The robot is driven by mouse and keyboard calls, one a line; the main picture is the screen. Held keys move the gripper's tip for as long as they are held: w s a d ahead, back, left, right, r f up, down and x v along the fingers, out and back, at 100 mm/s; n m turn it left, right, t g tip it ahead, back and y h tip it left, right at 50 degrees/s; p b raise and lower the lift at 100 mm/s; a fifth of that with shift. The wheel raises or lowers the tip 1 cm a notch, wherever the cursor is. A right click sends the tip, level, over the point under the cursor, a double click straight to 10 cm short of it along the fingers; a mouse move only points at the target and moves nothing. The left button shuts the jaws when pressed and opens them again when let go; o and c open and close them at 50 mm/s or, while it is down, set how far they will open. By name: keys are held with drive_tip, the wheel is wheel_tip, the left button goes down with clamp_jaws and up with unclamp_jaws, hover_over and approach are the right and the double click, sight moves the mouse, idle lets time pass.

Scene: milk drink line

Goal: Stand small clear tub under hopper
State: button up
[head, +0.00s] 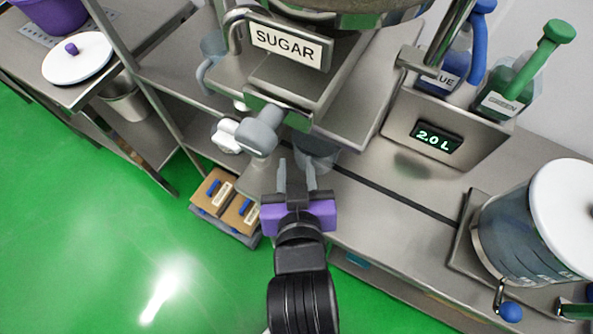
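The hopper labelled SUGAR (290,47) fills the top middle of the head view. A grey knob (262,131) sticks out low on its front. A small clear tub (318,158) stands on the steel counter under the hopper's body, its upper part partly hidden by it. My gripper (297,168) reaches toward the tub from the front. Its two fingers are apart, with nothing visible between them. The fingertips are just in front of the tub's left part; I cannot tell whether they touch it.
A dispenser reading 2.0 L (436,137) with blue and green bottles stands right of the hopper. A large lidded clear vessel (520,235) stands at the right. Boxes (225,203) sit low on the left. A white lid (78,58) lies on the left table.

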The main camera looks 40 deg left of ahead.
drive_tip(key=shift+s+d+r, duration=0.3)
drive_tip(key=shift+s+d, duration=0.15)
drive_tip(key=shift+s, duration=0.05)
drive_tip(key=s+d+f+m+t+h, duration=0.1)
drive_tip(key=d+f+m+t+h, duration=0.15)
drive_tip(key=d, duration=0.85)
drive_tip(key=s+d+f+m+t+h, duration=0.15)
drive_tip(key=d+f, duration=0.25)
drive_tip(key=d, duration=0.7)
drive_tip(key=s+d+r+m+h, duration=0.2)
drive_tip(key=s+d+r, duration=0.1)
drive_tip(key=s+d, duration=0.3)
drive_tip(key=s+d+r+m+t+h, duration=0.1)
drive_tip(key=s+d+r+m+h, duration=0.2)
drive_tip(key=s+d, duration=0.4)
drive_tip(key=d, duration=0.2)
drive_tip(key=shift+d, duration=0.4)
